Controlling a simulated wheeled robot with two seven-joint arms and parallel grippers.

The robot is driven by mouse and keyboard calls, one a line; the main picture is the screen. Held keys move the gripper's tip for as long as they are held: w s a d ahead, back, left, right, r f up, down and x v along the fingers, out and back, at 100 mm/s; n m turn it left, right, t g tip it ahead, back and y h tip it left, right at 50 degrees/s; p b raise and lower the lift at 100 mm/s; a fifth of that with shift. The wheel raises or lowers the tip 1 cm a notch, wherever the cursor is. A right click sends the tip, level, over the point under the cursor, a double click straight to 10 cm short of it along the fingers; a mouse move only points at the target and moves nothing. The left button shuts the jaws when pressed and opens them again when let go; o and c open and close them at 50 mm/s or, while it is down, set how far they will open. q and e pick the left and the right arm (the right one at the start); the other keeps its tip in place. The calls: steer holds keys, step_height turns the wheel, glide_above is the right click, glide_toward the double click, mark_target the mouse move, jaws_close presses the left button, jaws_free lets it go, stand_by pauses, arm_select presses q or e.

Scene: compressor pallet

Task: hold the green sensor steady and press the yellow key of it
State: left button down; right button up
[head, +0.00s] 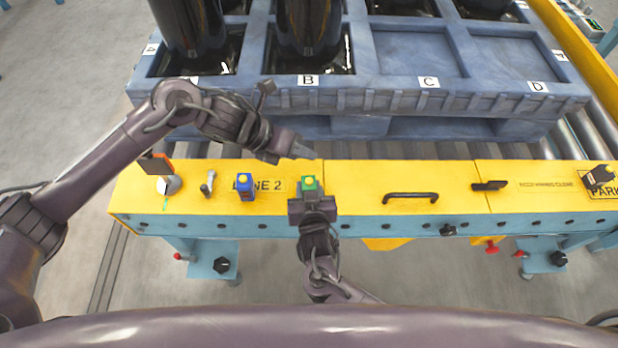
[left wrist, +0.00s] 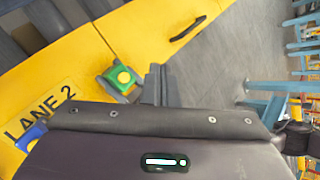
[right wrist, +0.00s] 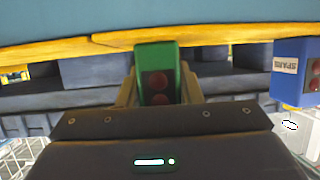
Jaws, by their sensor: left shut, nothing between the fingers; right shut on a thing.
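The green sensor (head: 308,188) stands on the yellow conveyor rail, with its yellow key (head: 310,180) on top. My right gripper (head: 309,196) is shut on it from the near side. In the right wrist view the green sensor (right wrist: 157,60) is between the fingers, with red round spots on its face. My left gripper (head: 304,152) is shut and empty, on the pallet side of the sensor and apart from the key. In the left wrist view the key (left wrist: 123,77) shows left of the shut left fingers (left wrist: 156,82).
A blue sensor (head: 244,184), labelled SPARE in the right wrist view (right wrist: 292,80), stands left of the green one. A black handle (head: 410,197) is to the right. Behind is a blue pallet (head: 420,98) with dark cylinders. Rail around the sensor is clear.

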arm_select(q)
glide_above(304, 183)
steer(key=shift+f, duration=3.8)
steer(key=shift+f, duration=0.4)
steer(key=shift+f, duration=0.45)
steer(key=shift+r, duration=0.85)
step_height(304, 183, up, 5)
steer(key=shift+r, duration=0.1)
